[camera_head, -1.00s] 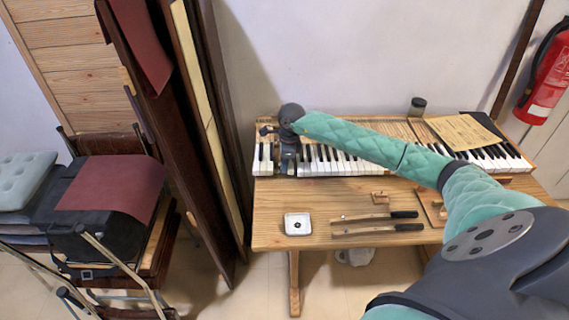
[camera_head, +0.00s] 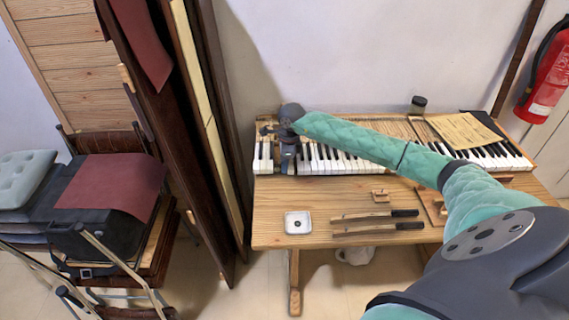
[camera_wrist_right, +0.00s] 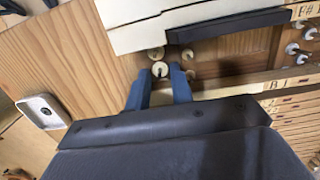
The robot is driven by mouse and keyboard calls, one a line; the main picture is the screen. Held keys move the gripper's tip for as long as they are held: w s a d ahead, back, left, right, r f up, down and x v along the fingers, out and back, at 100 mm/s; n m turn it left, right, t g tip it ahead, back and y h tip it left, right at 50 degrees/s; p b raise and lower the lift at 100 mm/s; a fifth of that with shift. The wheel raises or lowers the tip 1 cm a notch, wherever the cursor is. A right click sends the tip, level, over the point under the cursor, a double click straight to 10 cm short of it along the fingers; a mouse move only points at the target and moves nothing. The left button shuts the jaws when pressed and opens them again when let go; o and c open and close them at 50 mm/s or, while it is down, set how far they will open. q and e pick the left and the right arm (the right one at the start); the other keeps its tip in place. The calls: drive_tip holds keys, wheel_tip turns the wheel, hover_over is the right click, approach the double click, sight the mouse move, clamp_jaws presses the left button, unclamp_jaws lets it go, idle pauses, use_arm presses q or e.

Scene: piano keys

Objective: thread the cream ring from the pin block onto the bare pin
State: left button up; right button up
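My right gripper (camera_wrist_right: 161,72) points down into the gap near the left end of the keyboard, and in the head view it shows small and dark (camera_head: 288,158). Its two blue fingers are apart. A cream ring (camera_wrist_right: 160,69) with a dark centre lies between and just beyond the fingertips, and I see no clear contact. More cream rings sit close by: one above (camera_wrist_right: 157,53), one to the upper right (camera_wrist_right: 187,53) and one to the right (camera_wrist_right: 190,75). I cannot tell which pin is bare. My left gripper is out of view.
White keys (camera_wrist_right: 165,22) and a black key (camera_wrist_right: 228,25) border the gap. A white square dish (camera_head: 298,223) sits on the wooden table (camera_head: 270,205), with two dark-handled tools (camera_head: 376,215) and a small wooden block (camera_head: 380,195) to its right. A jar (camera_head: 418,105) stands behind the keyboard.

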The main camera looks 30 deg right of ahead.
drive_tip(key=shift+r, duration=0.15)
idle(0.4)
drive_tip(key=shift+r, duration=0.95)
drive_tip(key=o, duration=0.6)
drive_tip(key=shift+c, duration=0.2)
drive_tip(key=shift+r+p, duration=0.15)
drive_tip(key=shift+p, duration=0.15)
wheel_tip(320, 180, up, 5)
drive_tip(key=shift+f+p, duration=0.15)
drive_tip(key=shift+p, duration=0.4)
